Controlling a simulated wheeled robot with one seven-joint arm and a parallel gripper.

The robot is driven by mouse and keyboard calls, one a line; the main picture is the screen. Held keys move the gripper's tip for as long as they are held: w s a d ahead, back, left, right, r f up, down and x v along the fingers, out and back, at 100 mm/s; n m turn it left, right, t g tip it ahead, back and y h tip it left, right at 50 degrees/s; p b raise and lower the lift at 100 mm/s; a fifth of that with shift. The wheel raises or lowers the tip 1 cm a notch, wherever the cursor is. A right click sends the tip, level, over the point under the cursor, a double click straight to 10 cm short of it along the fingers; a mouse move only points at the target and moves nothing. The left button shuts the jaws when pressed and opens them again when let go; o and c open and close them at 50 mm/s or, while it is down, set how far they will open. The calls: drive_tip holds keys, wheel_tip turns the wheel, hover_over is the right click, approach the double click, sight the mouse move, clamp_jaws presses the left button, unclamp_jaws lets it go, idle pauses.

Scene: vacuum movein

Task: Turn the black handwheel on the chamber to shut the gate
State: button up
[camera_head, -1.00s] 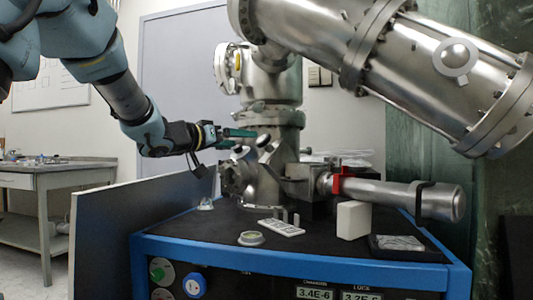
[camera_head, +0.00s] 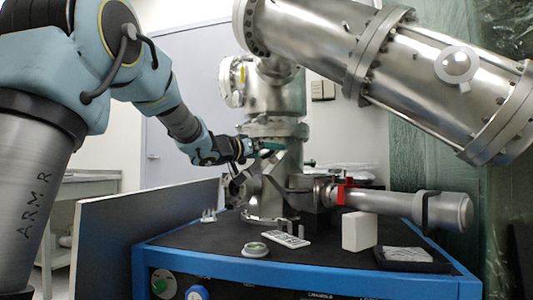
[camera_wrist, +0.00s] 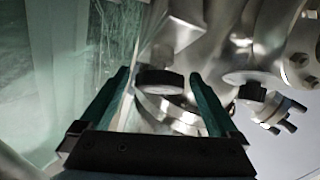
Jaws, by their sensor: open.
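The steel chamber (camera_head: 275,95) stands on the black-topped bench. My gripper (camera_head: 275,148) is at the chamber's lower front, its teal fingers apart and empty. In the wrist view my gripper (camera_wrist: 158,76) is open, with a dark round knob (camera_wrist: 160,80) showing between its fingertips; I cannot tell whether they touch it. A dark lobed knob (camera_wrist: 284,114) on a steel stem shows to the right, outside the fingers. I cannot tell for sure which is the handwheel. The gate is not visible.
A steel cylinder (camera_head: 405,204) with a red clamp (camera_head: 340,194) reaches right from the chamber. A white block (camera_head: 359,231), a slotted plate (camera_head: 287,238) and a small round dish (camera_head: 255,250) lie on the bench top. A grey panel (camera_head: 135,235) stands at the left.

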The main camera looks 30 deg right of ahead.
drive_tip(key=c, duration=1.4)
drive_tip(key=shift+o, duration=0.2)
